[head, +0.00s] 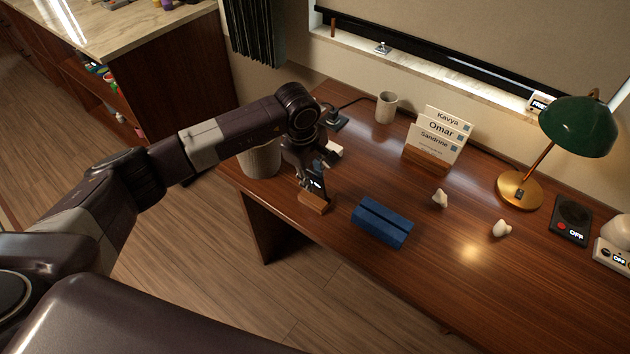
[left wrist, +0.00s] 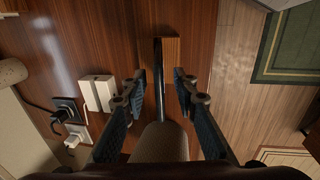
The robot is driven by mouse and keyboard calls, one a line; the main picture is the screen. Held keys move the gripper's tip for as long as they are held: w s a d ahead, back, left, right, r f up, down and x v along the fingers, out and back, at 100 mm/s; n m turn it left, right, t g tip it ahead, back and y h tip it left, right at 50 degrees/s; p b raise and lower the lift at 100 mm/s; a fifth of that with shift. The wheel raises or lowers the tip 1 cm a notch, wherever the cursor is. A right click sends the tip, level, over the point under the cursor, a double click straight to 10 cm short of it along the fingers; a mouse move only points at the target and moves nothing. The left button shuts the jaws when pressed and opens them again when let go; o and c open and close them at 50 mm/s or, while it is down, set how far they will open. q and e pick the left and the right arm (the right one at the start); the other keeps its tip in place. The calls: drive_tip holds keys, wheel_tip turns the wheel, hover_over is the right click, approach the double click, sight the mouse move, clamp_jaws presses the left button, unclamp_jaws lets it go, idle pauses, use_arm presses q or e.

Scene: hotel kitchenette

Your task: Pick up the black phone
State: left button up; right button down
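The black phone (head: 317,182) stands upright in a small wooden stand (head: 313,203) near the front left edge of the desk, its lit screen partly showing. In the left wrist view the phone (left wrist: 158,72) appears edge-on as a thin dark strip, with the wooden stand (left wrist: 172,50) beside it. My left gripper (head: 312,170) is over the phone from above. In the left wrist view its fingers (left wrist: 162,88) are open, one on each side of the phone, with gaps visible. My right gripper is in neither view.
A beige ribbed container (head: 262,158) is left of the stand. A blue holder (head: 382,222) lies to the right. Name cards (head: 438,135), a mug (head: 386,107) and a green lamp (head: 577,126) stand farther back. White adapters (left wrist: 97,93) lie near the left fingers.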

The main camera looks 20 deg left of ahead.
use_arm(q)
drive_tip(key=shift+w+d+f, duration=0.1)
drive_tip(key=shift+w+f, duration=0.05)
drive_tip(key=shift+f, duration=0.45)
drive_tip(key=shift+w+f, duration=0.1)
drive_tip(key=shift+f, duration=0.45)
clamp_jaws()
drive_tip(key=shift+r, duration=0.15)
drive_tip(key=shift+w+r, duration=0.1)
drive_tip(key=shift+r, duration=0.5)
wheel_tip(320, 180, up, 19)
drive_tip(key=b, duration=0.4)
drive_tip(key=shift+f, duration=0.15)
